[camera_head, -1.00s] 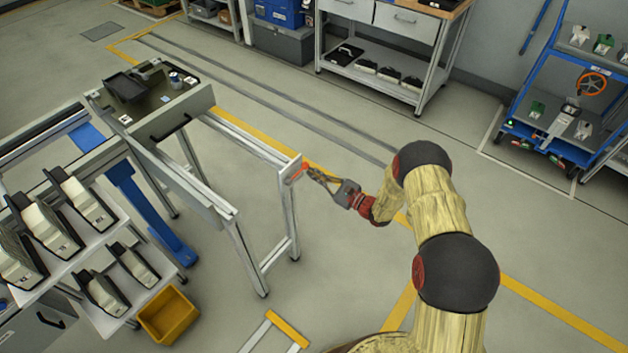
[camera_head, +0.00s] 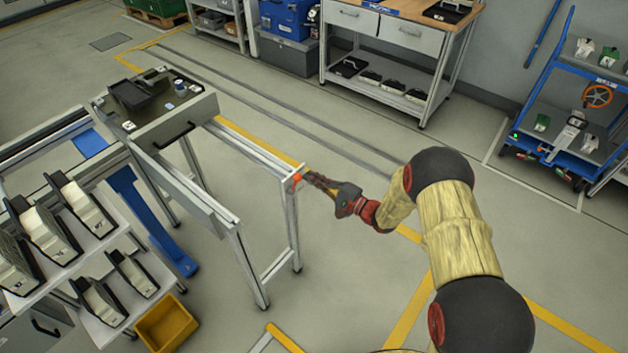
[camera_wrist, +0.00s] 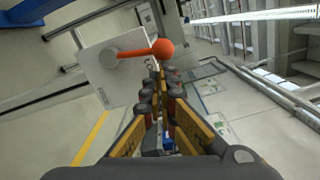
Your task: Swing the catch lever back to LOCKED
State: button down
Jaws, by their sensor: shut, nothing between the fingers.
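The catch lever shows in the wrist view as an orange arm ending in an orange ball knob (camera_wrist: 162,48), pivoted on a grey hub (camera_wrist: 108,58) on a pale plate (camera_wrist: 112,85). In the head view the orange lever (camera_head: 294,179) is small at the end of the rail frame. My gripper (camera_wrist: 160,80) is shut and empty, its fingertips just below the knob in the wrist view; I cannot tell whether they touch it. In the head view my gripper (camera_head: 312,180) is just right of the lever. Any LOCKED marking is too small to read.
The rail frame (camera_head: 292,225) stands on legs left of my arm. A yellow bin (camera_head: 167,322) lies on the floor by a rack of several dark and cream parts (camera_head: 45,232). A blue cart (camera_head: 562,140) stands at right. The floor behind the lever is open.

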jog(key=shift+s+a+r, duration=0.2)
jog(key=shift+s, duration=0.05)
dwell(0.3)
dwell(0.4)
jog(key=s+d+f, duration=0.1)
jog(key=s+d, duration=0.2)
jog(key=d, duration=0.8)
jog(key=shift+s, duration=0.15)
dwell(0.3)
